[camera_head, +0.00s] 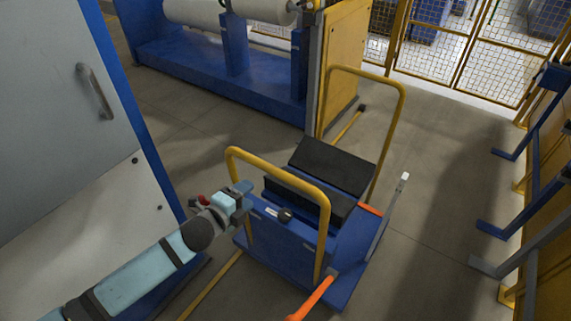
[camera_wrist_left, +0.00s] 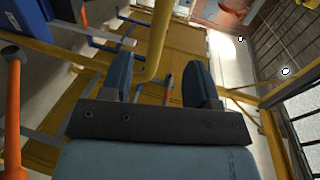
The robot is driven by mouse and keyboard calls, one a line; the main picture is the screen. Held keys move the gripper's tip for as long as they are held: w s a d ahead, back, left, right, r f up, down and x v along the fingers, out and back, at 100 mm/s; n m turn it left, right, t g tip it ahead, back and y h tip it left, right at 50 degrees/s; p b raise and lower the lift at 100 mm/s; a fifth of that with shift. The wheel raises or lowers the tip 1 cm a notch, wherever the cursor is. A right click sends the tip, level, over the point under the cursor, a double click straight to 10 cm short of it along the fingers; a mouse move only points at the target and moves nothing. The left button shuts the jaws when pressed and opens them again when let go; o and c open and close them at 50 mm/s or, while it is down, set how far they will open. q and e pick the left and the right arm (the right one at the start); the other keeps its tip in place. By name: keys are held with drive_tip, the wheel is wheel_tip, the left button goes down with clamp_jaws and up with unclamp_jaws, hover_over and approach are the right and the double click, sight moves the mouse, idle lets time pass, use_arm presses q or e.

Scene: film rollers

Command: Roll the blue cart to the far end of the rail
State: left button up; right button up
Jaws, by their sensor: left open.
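The blue cart (camera_head: 285,245) stands on the floor in the middle of the head view, with black pads (camera_head: 332,166) on top and a yellow hoop handle at each end. My left gripper (camera_head: 245,190) is at the left post of the near yellow handle (camera_head: 281,169). In the left wrist view its two fingers (camera_wrist_left: 160,82) are apart, and a yellow bar (camera_wrist_left: 158,40) shows in the gap between them; I cannot tell if they touch it. The yellow rail (camera_head: 212,284) shows in front of the cart and again behind it (camera_head: 347,128). My right gripper is not in view.
A grey cabinet (camera_head: 70,130) with blue edges stands close on the left. A blue machine with white rollers (camera_head: 200,14) and a yellow end panel (camera_head: 345,60) is at the back. Blue racks (camera_head: 520,215) line the right. An orange-gripped lever (camera_head: 312,298) is at the cart's near side.

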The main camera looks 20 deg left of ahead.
sight(272, 174)
use_arm(q)
drive_tip(key=p+x, duration=0.1)
drive_tip(key=x, duration=1.2)
drive_tip(key=shift+w, duration=0.35)
drive_tip(key=shift+r, duration=0.1)
drive_tip(key=shift+c, duration=0.3)
clamp_jaws()
